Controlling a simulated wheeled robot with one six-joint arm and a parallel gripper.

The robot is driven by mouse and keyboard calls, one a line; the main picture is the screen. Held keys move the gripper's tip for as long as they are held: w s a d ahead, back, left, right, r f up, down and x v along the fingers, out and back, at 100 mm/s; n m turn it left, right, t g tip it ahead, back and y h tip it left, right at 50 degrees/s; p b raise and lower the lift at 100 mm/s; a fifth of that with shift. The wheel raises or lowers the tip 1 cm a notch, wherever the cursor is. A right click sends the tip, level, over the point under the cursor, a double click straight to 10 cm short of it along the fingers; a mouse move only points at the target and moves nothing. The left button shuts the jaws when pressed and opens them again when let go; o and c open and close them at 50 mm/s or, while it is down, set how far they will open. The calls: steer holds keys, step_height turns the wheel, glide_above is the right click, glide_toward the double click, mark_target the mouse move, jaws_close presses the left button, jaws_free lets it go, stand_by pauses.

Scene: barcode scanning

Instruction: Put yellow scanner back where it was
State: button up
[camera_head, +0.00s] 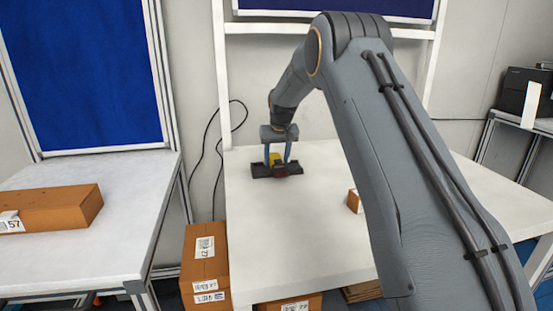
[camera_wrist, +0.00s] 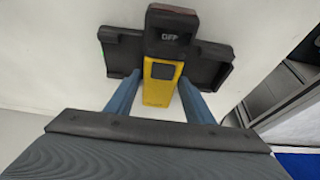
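The yellow scanner (camera_wrist: 160,88) has a black head with a red window marked "OFF". It sits at a black tray-like holder (camera_wrist: 122,56) on the white table; the holder also shows in the head view (camera_head: 261,171). The scanner's yellow part shows in the head view (camera_head: 276,159). My gripper (camera_wrist: 160,82) reaches down with its two blue fingers on either side of the yellow handle. Gaps show beside the handle, so the fingers look open around it. Contact at the fingertips is hard to tell. My gripper in the head view (camera_head: 278,160) is right above the holder.
The white table (camera_head: 285,235) is mostly clear in front of the holder. A small brown box (camera_head: 354,201) lies to the right, partly behind my arm. A brown box (camera_head: 60,208) lies on the left table, and stacked boxes (camera_head: 205,262) stand between the tables.

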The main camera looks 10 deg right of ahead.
steer(key=b+v, duration=0.3)
steer(key=v, duration=0.9)
steer(key=shift+r, duration=0.2)
